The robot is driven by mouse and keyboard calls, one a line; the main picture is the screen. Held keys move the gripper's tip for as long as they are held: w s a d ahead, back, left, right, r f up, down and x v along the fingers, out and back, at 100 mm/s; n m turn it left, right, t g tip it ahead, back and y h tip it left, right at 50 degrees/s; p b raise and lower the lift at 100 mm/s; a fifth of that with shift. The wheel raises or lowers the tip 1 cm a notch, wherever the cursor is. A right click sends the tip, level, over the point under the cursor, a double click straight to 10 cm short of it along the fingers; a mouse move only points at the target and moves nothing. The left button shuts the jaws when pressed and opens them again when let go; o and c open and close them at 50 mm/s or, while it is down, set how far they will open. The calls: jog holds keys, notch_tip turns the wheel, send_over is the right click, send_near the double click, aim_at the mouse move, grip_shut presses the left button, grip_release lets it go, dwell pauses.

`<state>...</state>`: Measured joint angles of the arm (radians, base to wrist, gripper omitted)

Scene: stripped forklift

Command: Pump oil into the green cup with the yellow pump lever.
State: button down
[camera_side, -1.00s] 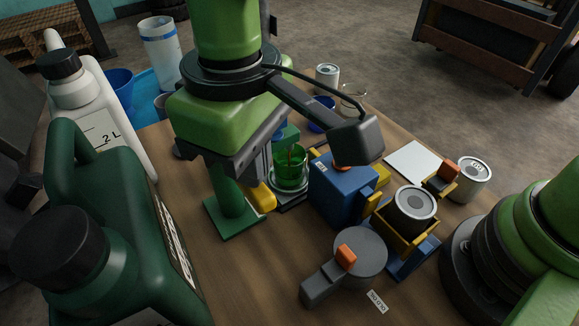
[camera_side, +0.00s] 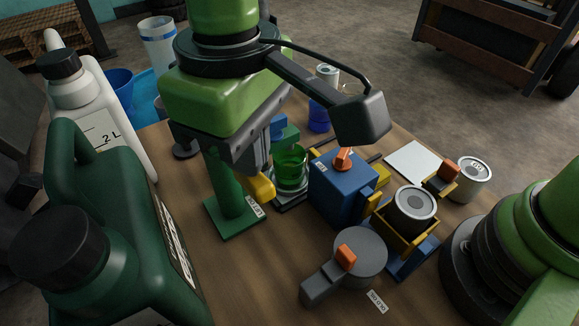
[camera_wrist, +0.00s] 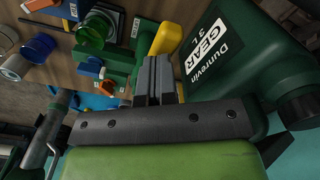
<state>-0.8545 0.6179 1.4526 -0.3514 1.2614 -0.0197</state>
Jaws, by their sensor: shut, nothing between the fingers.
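The yellow pump lever (camera_side: 262,187) sticks out from the green pump stand (camera_side: 232,190). In the wrist view the lever (camera_wrist: 166,38) lies just beyond my fingertips. My gripper (camera_side: 258,168) is shut and empty, its tips close above the lever; I cannot tell whether they touch it. The shut fingers also show in the wrist view (camera_wrist: 155,65). The green cup (camera_side: 291,165) stands upright on a dark small platform right of the lever; it also shows in the wrist view (camera_wrist: 93,31). Its fill level is hard to tell.
A blue box (camera_side: 341,190) with an orange knob stands right of the cup. A yellow-and-blue can holder (camera_side: 410,222) and grey round part (camera_side: 360,258) are farther right. A large green jug (camera_side: 110,230) and white jug (camera_side: 95,105) stand left.

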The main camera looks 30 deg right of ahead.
jog(key=shift+r, duration=2.4)
jog(key=shift+f, duration=0.1)
jog(key=shift+f, duration=4.2)
jog(key=shift+r, duration=4.3)
